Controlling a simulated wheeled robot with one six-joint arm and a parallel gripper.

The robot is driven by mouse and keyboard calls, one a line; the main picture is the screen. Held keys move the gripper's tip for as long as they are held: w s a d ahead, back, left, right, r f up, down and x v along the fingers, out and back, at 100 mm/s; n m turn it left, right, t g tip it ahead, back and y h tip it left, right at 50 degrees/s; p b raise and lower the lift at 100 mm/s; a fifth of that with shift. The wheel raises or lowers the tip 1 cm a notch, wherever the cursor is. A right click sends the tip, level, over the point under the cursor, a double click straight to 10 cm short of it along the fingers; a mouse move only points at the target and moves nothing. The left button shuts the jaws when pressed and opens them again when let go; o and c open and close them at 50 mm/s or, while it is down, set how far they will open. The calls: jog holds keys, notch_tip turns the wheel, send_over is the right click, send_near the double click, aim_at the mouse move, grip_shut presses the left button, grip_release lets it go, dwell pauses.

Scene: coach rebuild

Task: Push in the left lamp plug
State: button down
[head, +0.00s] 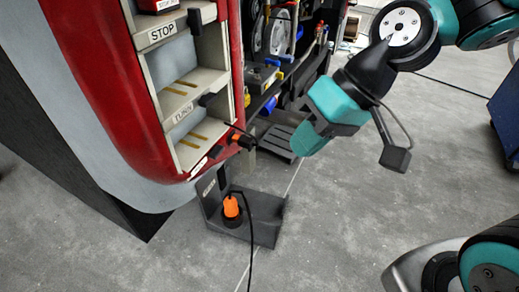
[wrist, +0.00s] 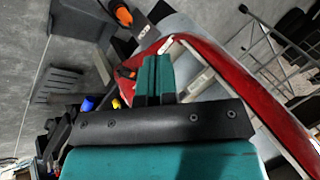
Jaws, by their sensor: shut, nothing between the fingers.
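An orange plug (head: 231,206) with a black cable stands upright on a dark bracket (head: 265,232) low beside the red coach body. It also shows at the top of the wrist view (wrist: 123,15). A second orange and black connector (head: 243,140) sits at the coach's lower edge. I cannot tell which is the left lamp plug, or how deep either one sits. My gripper (head: 303,142) is teal, shut and empty, to the right of the second connector and apart from it in the head view. Its closed fingers show in the wrist view (wrist: 153,65).
The red coach body (head: 110,80) holds pale shelves (head: 185,100), one labelled STOP. A dark rack with parts (head: 280,75) stands behind my gripper. The grey floor (head: 330,215) is open at front right. A blue cabinet (head: 505,110) stands at the right edge.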

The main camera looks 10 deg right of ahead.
jog(key=w+d+f+m+t+y+b, duration=0.1)
jog(key=w+d+f+m+t+b, duration=0.2)
jog(key=w+f, duration=0.5)
jog(key=w+d+f+m+t+y+b, duration=0.1)
jog(key=w+d+f+m+t+b, duration=0.2)
jog(key=w+d+f+m, duration=0.2)
notch_tip(320, 180, down, 3)
jog(key=w+m, duration=0.2)
jog(key=m, duration=0.1)
jog(key=shift+w+f+m+t+y+b, duration=0.15)
jog(key=shift+w+m+t+y+b, duration=0.15)
jog(key=shift+w+t+y+b, duration=0.1)
send_near(253, 143)
notch_tip(253, 143, down, 4)
jog(key=w+a, duration=0.1)
jog(key=a, duration=0.1)
jog(key=w+a, duration=0.2)
jog(key=shift+w+a+r+p, duration=0.1)
jog(key=shift+a+r+p, duration=0.2)
jog(key=shift+p, duration=0.1)
jog(key=shift+w+a, duration=0.15)
jog(key=shift+a, duration=0.05)
jog(key=shift+w, duration=0.1)
